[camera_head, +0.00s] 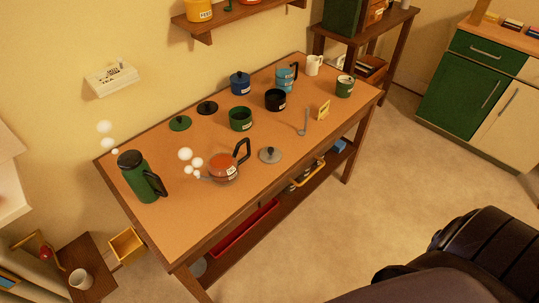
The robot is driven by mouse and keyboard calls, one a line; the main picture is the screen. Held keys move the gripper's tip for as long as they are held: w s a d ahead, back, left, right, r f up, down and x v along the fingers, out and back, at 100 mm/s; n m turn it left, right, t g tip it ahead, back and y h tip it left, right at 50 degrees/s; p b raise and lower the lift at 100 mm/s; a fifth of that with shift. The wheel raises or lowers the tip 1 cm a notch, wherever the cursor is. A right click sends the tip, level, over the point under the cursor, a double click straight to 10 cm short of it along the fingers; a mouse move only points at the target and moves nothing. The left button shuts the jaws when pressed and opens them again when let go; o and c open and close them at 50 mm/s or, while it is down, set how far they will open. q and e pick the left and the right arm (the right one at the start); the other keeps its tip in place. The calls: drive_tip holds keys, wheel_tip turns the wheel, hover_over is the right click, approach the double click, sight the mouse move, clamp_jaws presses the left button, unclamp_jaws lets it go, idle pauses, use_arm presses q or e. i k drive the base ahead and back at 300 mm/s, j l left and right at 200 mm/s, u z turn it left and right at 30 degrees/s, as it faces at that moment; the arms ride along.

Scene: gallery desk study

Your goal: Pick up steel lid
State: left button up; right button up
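The steel lid (270,155) is a small round grey disc with a knob on top. It lies flat on the wooden table (215,215), near the table's front edge and right of the red-orange kettle (222,168). Nothing covers the lid, and it looks apart from the kettle. Neither of my grippers shows in the head view.
A green pot (240,119), black pot (275,100) and blue pot (240,83) stand behind the lid. A spoon (304,122) lies to its right. A tall green flask (137,177) stands at left. The table's front left is clear.

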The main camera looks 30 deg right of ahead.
sight(268, 155)
drive_tip(key=l+u, duration=0.3)
drive_tip(key=l, duration=0.6)
drive_tip(key=k+l+u, duration=0.1)
drive_tip(key=l+u, duration=0.2)
drive_tip(key=l, duration=0.55)
